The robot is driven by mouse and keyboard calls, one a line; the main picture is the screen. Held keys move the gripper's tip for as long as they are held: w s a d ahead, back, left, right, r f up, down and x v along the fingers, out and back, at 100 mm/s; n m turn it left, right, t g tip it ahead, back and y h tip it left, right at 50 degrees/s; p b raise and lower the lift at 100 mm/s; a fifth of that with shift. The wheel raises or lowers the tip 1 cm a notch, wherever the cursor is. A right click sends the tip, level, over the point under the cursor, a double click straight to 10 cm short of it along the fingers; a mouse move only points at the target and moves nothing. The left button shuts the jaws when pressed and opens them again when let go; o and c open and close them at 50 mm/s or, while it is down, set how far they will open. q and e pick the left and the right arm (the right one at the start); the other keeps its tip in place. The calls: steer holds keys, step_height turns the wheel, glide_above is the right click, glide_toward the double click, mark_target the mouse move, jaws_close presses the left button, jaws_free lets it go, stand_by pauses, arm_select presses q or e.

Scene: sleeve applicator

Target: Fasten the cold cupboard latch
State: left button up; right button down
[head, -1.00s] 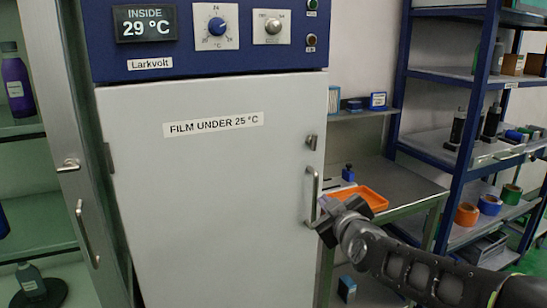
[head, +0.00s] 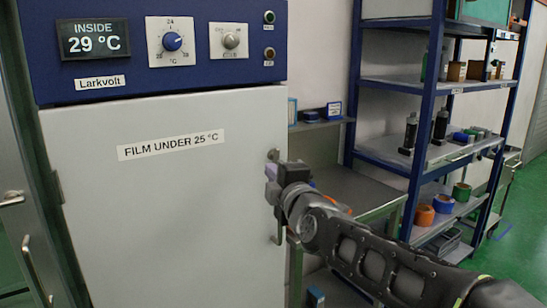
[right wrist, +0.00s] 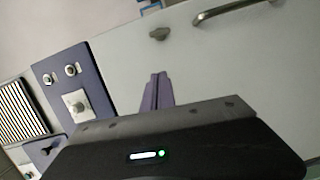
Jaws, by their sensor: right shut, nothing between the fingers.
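The cold cupboard (head: 150,210) has a pale door that looks closed, under a blue control panel. Its small grey latch (head: 272,155) is at the door's right edge; it also shows in the right wrist view (right wrist: 159,34). Below the latch is the vertical door handle (head: 279,232), partly hidden by my arm; it also shows in the right wrist view (right wrist: 238,10). My right gripper (head: 271,180) is shut and empty, just below the latch in the head view. In the right wrist view its fingers (right wrist: 158,82) point toward the latch with a visible gap. My left gripper is out of view.
The panel's display (head: 94,40) reads 29 °C, beside dials and buttons. A steel table (head: 350,188) stands right of the cupboard, and a blue shelf rack (head: 395,165) with bottles and tape rolls is beyond. Another door with handles (head: 12,199) is at far left.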

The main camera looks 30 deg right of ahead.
mark_target(276, 157)
steer(key=p+x, duration=0.2)
steer(key=x, duration=0.7)
steer(key=d, duration=0.1)
steer(key=d+b, duration=0.1)
steer(key=d, duration=0.1)
steer(key=shift+w+d+f, duration=0.1)
steer(key=shift+w+f, duration=0.1)
steer(key=shift+w, duration=0.2)
steer(key=shift+d+b, duration=0.35)
steer(key=shift+d, duration=0.2)
steer(key=shift+d+r+m, duration=0.15)
steer(key=shift+r+m, duration=0.1)
steer(key=shift+m, duration=0.65)
